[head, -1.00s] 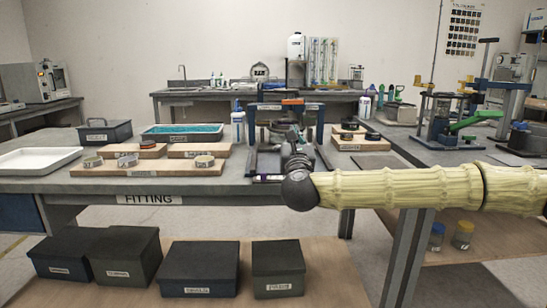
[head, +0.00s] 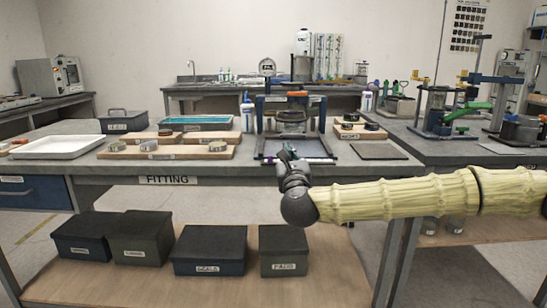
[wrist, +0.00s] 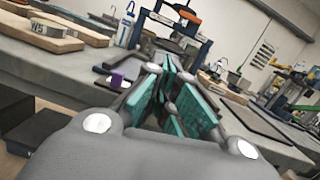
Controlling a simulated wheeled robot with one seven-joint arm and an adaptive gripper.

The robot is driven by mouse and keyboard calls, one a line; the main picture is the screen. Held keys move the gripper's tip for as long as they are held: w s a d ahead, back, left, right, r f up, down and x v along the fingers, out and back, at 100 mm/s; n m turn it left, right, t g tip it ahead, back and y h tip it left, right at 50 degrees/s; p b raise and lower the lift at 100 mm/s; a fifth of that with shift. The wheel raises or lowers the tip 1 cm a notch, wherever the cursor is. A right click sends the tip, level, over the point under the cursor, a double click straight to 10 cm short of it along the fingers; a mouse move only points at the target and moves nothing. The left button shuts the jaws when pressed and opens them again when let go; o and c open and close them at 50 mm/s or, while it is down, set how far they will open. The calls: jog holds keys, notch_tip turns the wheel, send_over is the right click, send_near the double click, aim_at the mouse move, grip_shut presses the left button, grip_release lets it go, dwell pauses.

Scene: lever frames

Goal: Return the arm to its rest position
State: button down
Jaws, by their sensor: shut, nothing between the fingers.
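My arm reaches in from the right in the head view. My gripper (head: 288,156) is at the front edge of the fitting bench (head: 110,181), in front of the blue-framed press (head: 262,126). Its fingers are together with nothing between them. In the wrist view the teal-padded fingers of my gripper (wrist: 171,68) point toward the bench and the press (wrist: 203,50). The gripper hides part of the bench edge and of the press's base.
Wooden boards with rings (head: 165,153), a white tray (head: 62,147) and a teal-filled tray (head: 195,123) are on the bench. Dark lidded boxes (head: 210,246) stand on the shelf below. A dark mat (head: 379,151) lies right of the press. Open air surrounds my forearm.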

jog(key=s+a+f+n+g+y, duration=0.1)
jog(key=s+a+f+n+g, duration=0.25)
jog(key=f, duration=0.75)
jog(key=s+a+f+n+g+y, duration=0.15)
jog(key=s+a+f+n, duration=0.35)
jog(key=f, duration=0.6)
jog(key=s+a+f+n+g+y, duration=0.1)
jog(key=s+f+n+g+y, duration=0.3)
jog(key=f, duration=0.7)
jog(key=s+d+f+n+g+h, duration=0.1)
jog(key=s+d+f+n+g, duration=0.2)
jog(key=s+f, duration=0.45)
jog(key=s+d+f+n+h, duration=0.1)
jog(key=s+d+f+n, duration=0.1)
jog(key=s+f+n, duration=0.55)
jog(key=s+d+f+n+g+h, duration=0.1)
jog(key=s+d+f+g+h, duration=0.15)
jog(key=s+f, duration=0.5)
jog(key=s+d+f+n+g+h, duration=0.25)
jog(key=s+d+f+n, duration=0.2)
jog(key=s+d, duration=0.55)
jog(key=s+d+f+n+g+h, duration=0.1)
jog(key=s+d+f+n+g, duration=0.3)
jog(key=s+d, duration=0.55)
notch_tip(320, 180, up, 29)
jog(key=t+p, duration=0.1)
jog(key=p, duration=2.8)
jog(key=shift+w+d+n, duration=0.15)
jog(key=shift+d+n, duration=0.3)
